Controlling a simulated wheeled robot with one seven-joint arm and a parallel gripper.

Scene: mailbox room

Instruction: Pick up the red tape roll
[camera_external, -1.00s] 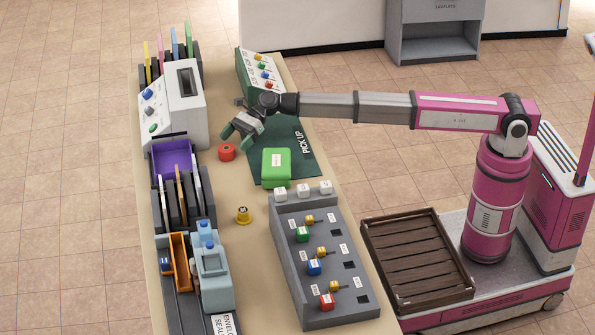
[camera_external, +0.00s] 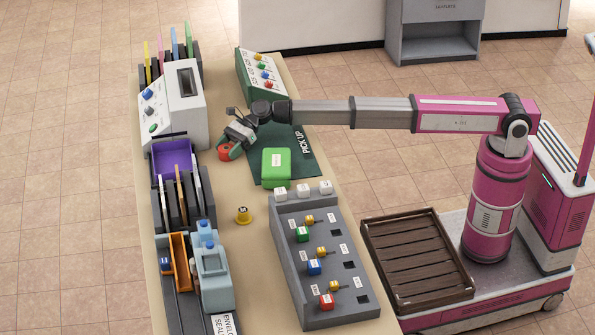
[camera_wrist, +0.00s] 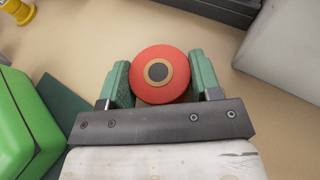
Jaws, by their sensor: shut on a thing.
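The red tape roll (camera_wrist: 143,84) is a red disc with a tan core ring and a dark centre. In the wrist view it sits between the two green fingers of my gripper (camera_wrist: 160,83), which are shut on it from both sides. In the external view the red tape roll (camera_external: 226,152) shows at the fingertips of my gripper (camera_external: 230,149), partly hidden by them, at table height. I cannot tell whether it still touches the table.
A green box (camera_external: 276,166) stands on the dark green PICK UP mat (camera_external: 312,165) to the right. A purple tray (camera_external: 172,158) and a white machine (camera_external: 186,108) line the left side. Bare tabletop lies around the roll.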

